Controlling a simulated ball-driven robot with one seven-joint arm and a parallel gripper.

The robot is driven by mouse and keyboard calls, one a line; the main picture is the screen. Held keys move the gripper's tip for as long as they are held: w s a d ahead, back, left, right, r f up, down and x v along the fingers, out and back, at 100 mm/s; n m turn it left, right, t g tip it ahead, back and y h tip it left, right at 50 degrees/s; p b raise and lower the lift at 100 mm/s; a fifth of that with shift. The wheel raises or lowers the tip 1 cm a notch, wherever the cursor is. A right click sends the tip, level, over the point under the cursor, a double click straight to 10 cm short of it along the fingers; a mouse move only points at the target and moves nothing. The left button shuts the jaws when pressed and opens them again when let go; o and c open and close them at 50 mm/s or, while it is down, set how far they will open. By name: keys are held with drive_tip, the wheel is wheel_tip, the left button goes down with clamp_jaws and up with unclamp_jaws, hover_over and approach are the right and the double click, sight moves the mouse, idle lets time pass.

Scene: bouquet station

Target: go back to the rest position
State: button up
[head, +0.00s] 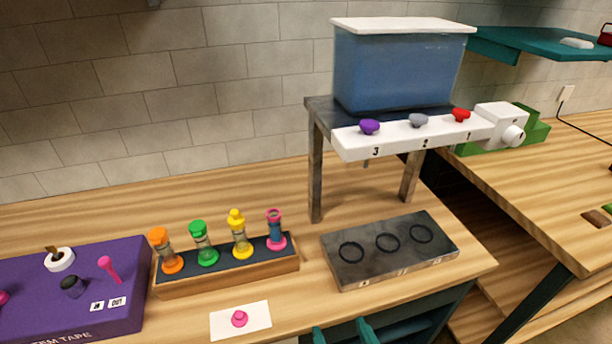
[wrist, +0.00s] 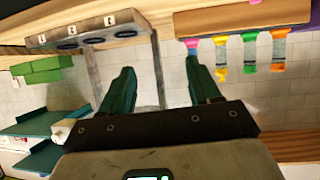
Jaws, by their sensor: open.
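My gripper (head: 343,333) shows only as two teal fingertips at the bottom edge of the head view, in front of the grey slab. In the wrist view my gripper (wrist: 162,80) has its two teal fingers spread wide apart, with only the tiled wall and a stand leg seen between them. It is open and holds nothing. It is apart from the table objects. The rest of my arm is hidden in the head view.
A wooden rack (head: 228,274) holds several colored tubes. A grey slab (head: 390,270) with three rings lies beneath a stand with a blue tank (head: 397,70). A white card (head: 241,321) bears a pink knob. A purple board (head: 120,318) lies at left.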

drive_tip(key=s+d+f+m+g+h, duration=0.1)
drive_tip(key=s+d+f+g+h, duration=0.15)
drive_tip(key=d+f, duration=0.35)
drive_tip(key=s+d+f+m+g+h, duration=0.1)
drive_tip(key=d+f+g, duration=0.25)
drive_tip(key=d, duration=0.35)
drive_tip(key=s+d+f+m+g+y, duration=0.1)
drive_tip(key=s+d+f+g, duration=0.4)
drive_tip(key=s+d+f, duration=0.4)
drive_tip(key=s, duration=0.4)
drive_tip(key=shift+s+g, duration=0.25)
drive_tip(key=shift+g, duration=0.05)
